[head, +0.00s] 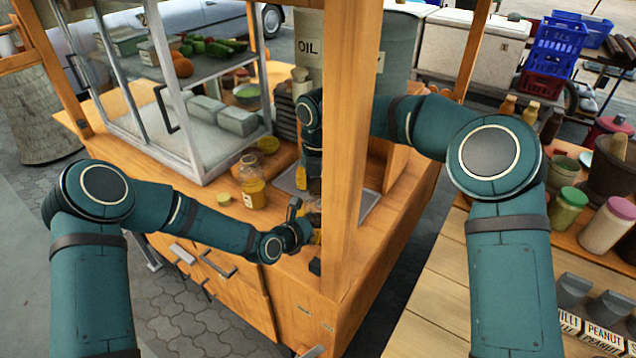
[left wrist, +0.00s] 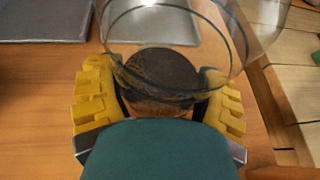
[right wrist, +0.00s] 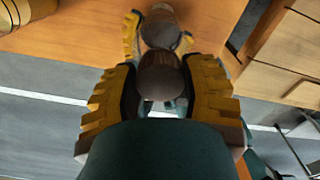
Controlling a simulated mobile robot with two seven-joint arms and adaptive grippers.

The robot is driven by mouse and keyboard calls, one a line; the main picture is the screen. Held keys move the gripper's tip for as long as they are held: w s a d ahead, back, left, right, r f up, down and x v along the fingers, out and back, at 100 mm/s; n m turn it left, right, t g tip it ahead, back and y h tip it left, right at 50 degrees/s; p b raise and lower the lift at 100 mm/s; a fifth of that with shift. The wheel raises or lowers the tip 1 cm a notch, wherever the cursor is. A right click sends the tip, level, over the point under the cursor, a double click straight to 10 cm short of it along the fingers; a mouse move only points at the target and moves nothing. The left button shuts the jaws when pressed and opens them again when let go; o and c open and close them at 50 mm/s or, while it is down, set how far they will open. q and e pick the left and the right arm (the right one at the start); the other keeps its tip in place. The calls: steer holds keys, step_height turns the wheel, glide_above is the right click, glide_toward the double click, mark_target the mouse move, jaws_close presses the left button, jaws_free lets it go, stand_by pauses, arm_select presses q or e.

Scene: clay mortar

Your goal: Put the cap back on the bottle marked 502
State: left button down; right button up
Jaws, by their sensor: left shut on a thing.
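My left gripper (head: 302,232) is low at the counter's front. In the left wrist view its yellow fingers (left wrist: 160,92) are shut on a clear glass bottle with dark brown contents (left wrist: 161,66). No number is readable on it. My right gripper (head: 304,180) points down a little behind and above the left one. In the right wrist view a dark brown rounded thing (right wrist: 160,76) shows between its fingers (right wrist: 161,70); whether they grip it is unclear.
A wooden post (head: 348,150) rises in front of my right forearm and hides part of the counter. A glass display case (head: 190,110) stands at the left. A grey tray (head: 370,203) lies behind the post. The side table (head: 425,285) at the right has bare planks.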

jaws_close()
steer(key=m, duration=0.6)
steer(key=shift+m, duration=0.3)
steer(key=o, duration=0.9)
jaws_free()
steer(key=shift+c, duration=0.2)
steer(key=shift+r, duration=0.1)
steer(key=shift+r, duration=2.2)
steer(key=shift+o, duration=0.2)
